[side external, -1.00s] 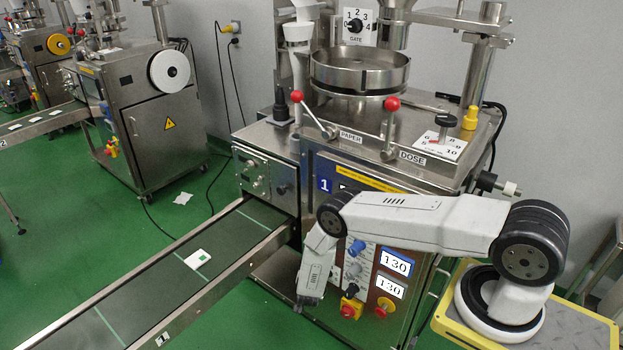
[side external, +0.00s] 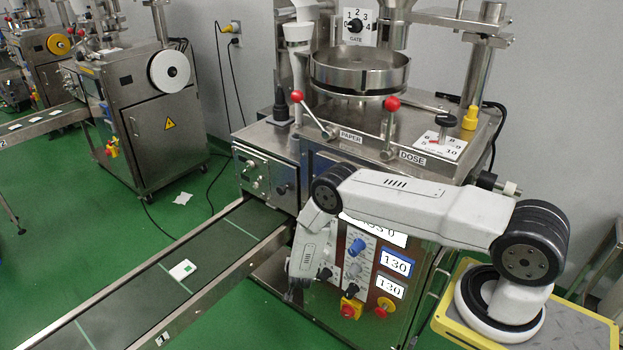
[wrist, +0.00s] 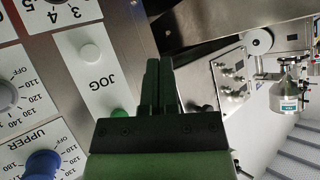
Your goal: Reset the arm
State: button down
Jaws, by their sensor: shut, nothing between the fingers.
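My gripper (side external: 291,291) hangs low in front of the machine's control panel in the side view, fingers pointing down and hard to make out. In the wrist view its two dark fingers (wrist: 158,85) are together with nothing between them. A panel with a JOG label (wrist: 101,80), a white button and a green button (wrist: 119,114) lies left of the fingers. A blue knob (wrist: 42,163) is marked UPPER. In the side view the panel also shows a blue knob (side external: 357,247), 130 displays (side external: 396,263) and a red-and-yellow switch (side external: 351,308), partly behind my arm.
Red-knobbed levers (side external: 392,104) and a round bowl (side external: 359,76) are on the machine top. Another machine (side external: 150,120) stands at the back left.

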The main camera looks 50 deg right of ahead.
jog(key=a+r+n+y, duration=0.3)
jog(key=a+r, duration=0.1)
jog(key=r, duration=0.7)
jog(key=a+r+n+y, duration=0.3)
jog(key=a+r, duration=0.2)
jog(key=r, duration=0.6)
jog(key=s+r+n+g, duration=0.1)
jog(key=s+r+n, duration=0.1)
jog(key=s+r, duration=0.2)
jog(key=s+a+r+n+g+y, duration=0.1)
jog(key=s+r, duration=0.4)
jog(key=s, duration=0.6)
jog(key=s+a+r+n+g+y, duration=0.1)
jog(key=s+r+n+g, duration=0.2)
jog(key=s, duration=0.5)
jog(key=shift+s+a+r, duration=0.15)
jog(key=shift+s+r, duration=0.1)
jog(key=shift+r, duration=0.4)
jog(key=shift+a, duration=0.1)
jog(key=a, duration=1.9)
jog(key=shift+a, duration=0.4)
jog(key=shift+w, duration=0.1)
